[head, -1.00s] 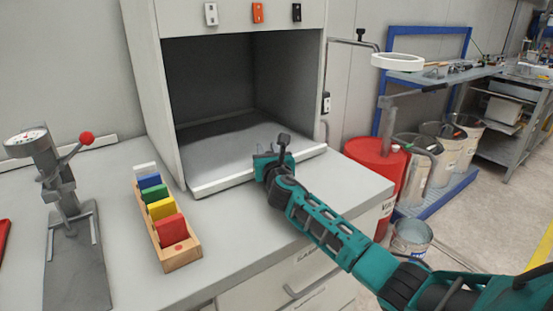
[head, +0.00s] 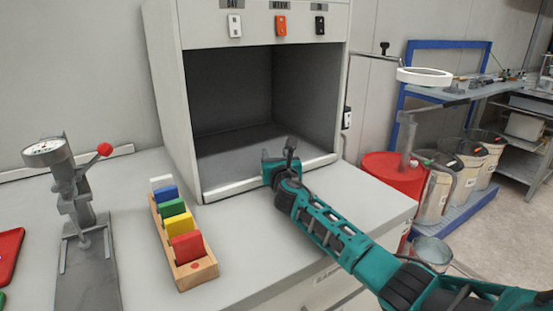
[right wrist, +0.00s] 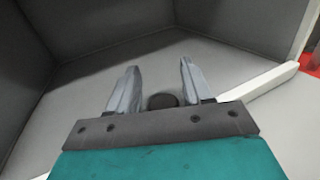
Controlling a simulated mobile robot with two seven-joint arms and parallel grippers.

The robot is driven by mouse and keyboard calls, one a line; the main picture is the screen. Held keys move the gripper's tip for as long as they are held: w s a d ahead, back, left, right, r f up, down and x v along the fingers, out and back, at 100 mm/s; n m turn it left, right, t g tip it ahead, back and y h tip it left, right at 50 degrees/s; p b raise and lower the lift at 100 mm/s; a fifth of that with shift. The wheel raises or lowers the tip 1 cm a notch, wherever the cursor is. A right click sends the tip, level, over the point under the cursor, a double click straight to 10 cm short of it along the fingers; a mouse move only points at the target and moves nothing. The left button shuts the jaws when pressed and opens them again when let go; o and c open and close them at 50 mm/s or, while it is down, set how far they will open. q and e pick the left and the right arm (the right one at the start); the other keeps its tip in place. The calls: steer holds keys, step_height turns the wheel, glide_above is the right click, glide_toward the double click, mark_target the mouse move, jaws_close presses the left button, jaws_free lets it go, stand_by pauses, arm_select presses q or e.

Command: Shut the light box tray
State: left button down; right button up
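The light box (head: 173,100) is a pale grey cabinet with a dark open front. Its tray (head: 240,184) is the low grey floor with a pale front lip, which sits about level with the box's front edge. The lip also shows in the right wrist view (right wrist: 262,82). My right gripper (head: 284,164) is at the middle of the lip, over or against it; contact is unclear. In the right wrist view its two fingers (right wrist: 158,88) are apart, with a dark round spot between them that I cannot identify. My left gripper is out of view.
A wooden rack (head: 198,271) of coloured plates and a gauge press (head: 75,200) stand on the bench at left. A red drum (head: 385,178) and several pails stand beyond the bench's right end. The bench front right of the rack is clear.

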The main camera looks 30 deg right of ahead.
steer(key=shift+s+f, duration=0.1)
steer(key=shift+f, duration=0.1)
steer(key=shift+s+a, duration=0.15)
steer(key=shift+s, duration=0.25)
steer(key=p+v, duration=0.2)
steer(key=v, duration=0.8)
steer(key=shift+s+r+p, duration=0.1)
steer(key=shift+s+p, duration=0.25)
steer(key=shift+s+a, duration=0.25)
steer(key=shift+s, duration=0.35)
